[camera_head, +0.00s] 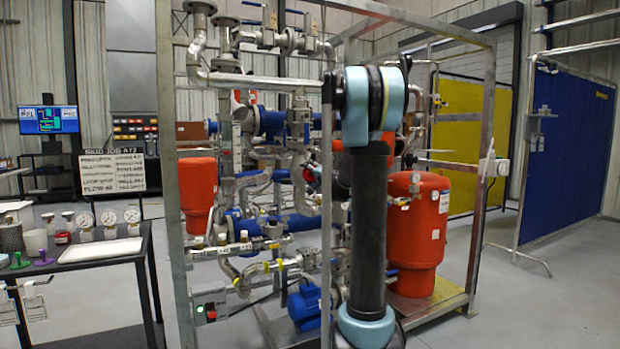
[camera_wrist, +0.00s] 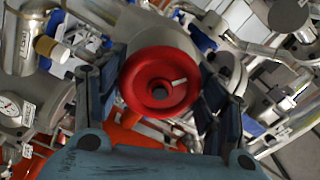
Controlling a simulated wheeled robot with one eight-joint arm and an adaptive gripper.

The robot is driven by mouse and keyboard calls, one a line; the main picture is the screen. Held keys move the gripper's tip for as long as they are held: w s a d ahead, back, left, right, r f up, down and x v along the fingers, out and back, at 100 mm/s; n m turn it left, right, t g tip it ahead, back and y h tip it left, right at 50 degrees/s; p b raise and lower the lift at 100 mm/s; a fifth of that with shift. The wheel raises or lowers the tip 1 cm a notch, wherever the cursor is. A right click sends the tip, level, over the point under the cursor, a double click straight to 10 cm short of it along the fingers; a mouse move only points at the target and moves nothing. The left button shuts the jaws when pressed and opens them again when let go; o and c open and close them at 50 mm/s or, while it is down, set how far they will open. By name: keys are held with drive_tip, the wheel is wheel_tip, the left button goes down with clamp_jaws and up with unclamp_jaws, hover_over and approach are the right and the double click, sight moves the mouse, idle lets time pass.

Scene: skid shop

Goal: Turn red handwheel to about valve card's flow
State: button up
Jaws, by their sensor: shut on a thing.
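The red handwheel (camera_wrist: 150,66) is in the middle of the wrist view, face-on, with a dark hub hole. A short white mark on its face points right and slightly up. My gripper (camera_wrist: 161,76) has one finger on each side of the wheel and is shut on it.
Pipes and valves crowd around my gripper. A metal frame post (camera_head: 327,220) stands beside my arm. A red tank (camera_head: 418,235) is at the right, a blue motor (camera_head: 305,307) is low down. A dark table (camera_head: 110,258) is at the left. The floor at the right is clear.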

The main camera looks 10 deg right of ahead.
drive_tip(key=n, duration=0.4)
drive_tip(key=shift+f+n, duration=0.1)
drive_tip(key=shift+n, duration=0.3)
drive_tip(key=n, duration=0.4)
drive_tip(key=shift+n, duration=0.3)
drive_tip(key=o, duration=1.1)
drive_tip(key=shift+c, duration=0.2)
drive_tip(key=v, duration=1.1)
drive_tip(key=shift+s+d, duration=0.2)
drive_tip(key=shift+s, duration=0.15)
